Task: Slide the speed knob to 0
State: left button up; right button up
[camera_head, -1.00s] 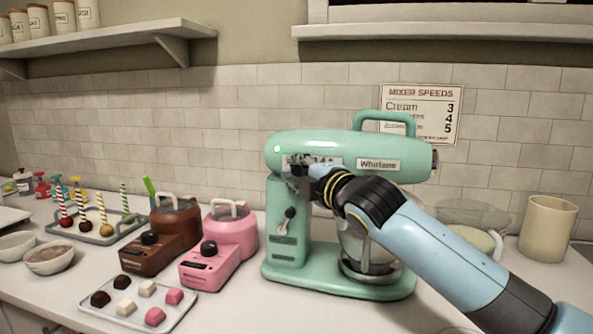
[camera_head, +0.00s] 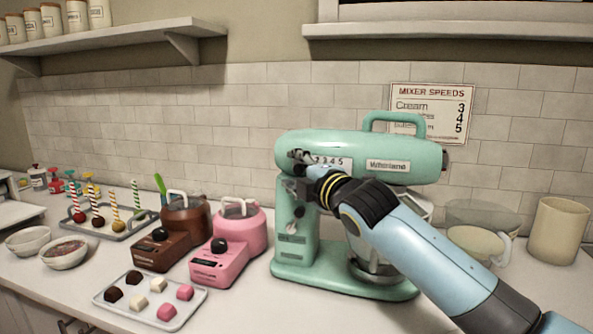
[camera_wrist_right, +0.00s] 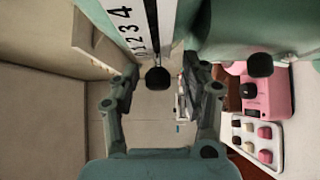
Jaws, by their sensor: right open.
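My right gripper (camera_head: 303,168) is at the scale's left end and hides that part. In the right wrist view the black speed knob (camera_wrist_right: 157,77) lies between the open fingers of my right gripper (camera_wrist_right: 160,82), beside the low end of the scale (camera_wrist_right: 131,30). A gap shows on both sides of the knob. I cannot tell its exact mark. My left gripper is not in view.
A lever (camera_head: 291,205) sits on the mixer column below my gripper. Pink (camera_head: 238,240) and brown (camera_head: 184,230) machines stand left of the mixer, with a tray of sweets (camera_head: 112,297) in front. A beige canister (camera_head: 557,230) stands right. A speeds sign (camera_head: 430,112) hangs behind.

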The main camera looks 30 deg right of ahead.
jog(key=shift+d, duration=0.1)
jog(key=s+a, duration=0.1)
jog(key=s, duration=1.1)
